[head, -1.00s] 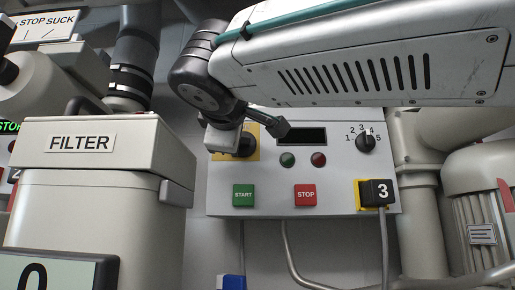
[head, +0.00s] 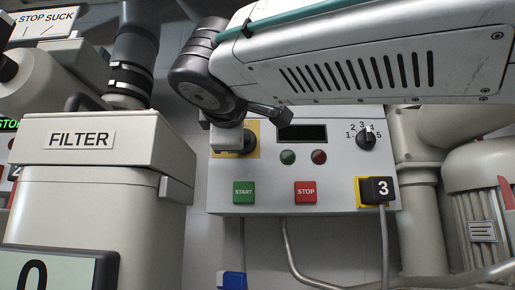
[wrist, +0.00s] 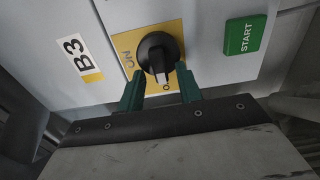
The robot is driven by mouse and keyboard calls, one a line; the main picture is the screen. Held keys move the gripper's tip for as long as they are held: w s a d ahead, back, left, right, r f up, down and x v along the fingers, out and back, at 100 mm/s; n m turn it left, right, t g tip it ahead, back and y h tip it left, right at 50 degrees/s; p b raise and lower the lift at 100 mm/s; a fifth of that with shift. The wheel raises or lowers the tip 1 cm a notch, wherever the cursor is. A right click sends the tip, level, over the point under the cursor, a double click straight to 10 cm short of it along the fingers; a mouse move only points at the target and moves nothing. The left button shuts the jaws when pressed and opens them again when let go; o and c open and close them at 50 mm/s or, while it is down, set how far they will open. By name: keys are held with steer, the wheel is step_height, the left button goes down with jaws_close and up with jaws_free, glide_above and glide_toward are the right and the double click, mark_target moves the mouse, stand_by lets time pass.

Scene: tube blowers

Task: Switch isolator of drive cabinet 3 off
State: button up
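The isolator of cabinet 3 is a black rotary knob (wrist: 157,52) on a yellow plate (wrist: 131,37) in the wrist view. "ON" is printed at the plate's left; lettering starting with "O" at its lower edge is partly covered. The knob's bar points down in that view, toward this lettering. My gripper (wrist: 161,92) has its two green fingers apart, one on each side of the bar's lower end. Yellow shows between bar and fingers; contact cannot be told. In the head view the knob (head: 249,141) is partly hidden behind my gripper.
The cabinet front (head: 275,200) carries a green START button (head: 243,192), a red STOP button (head: 305,192), two lamps, a dark display (head: 302,133) and a selector dial (head: 365,139). A black plug marked 3 (head: 379,189) is at lower right. A FILTER housing (head: 105,165) stands at left.

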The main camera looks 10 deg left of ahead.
steer(key=v, duration=0.7)
steer(key=shift+s, duration=0.4)
steer(key=shift+d, duration=0.15)
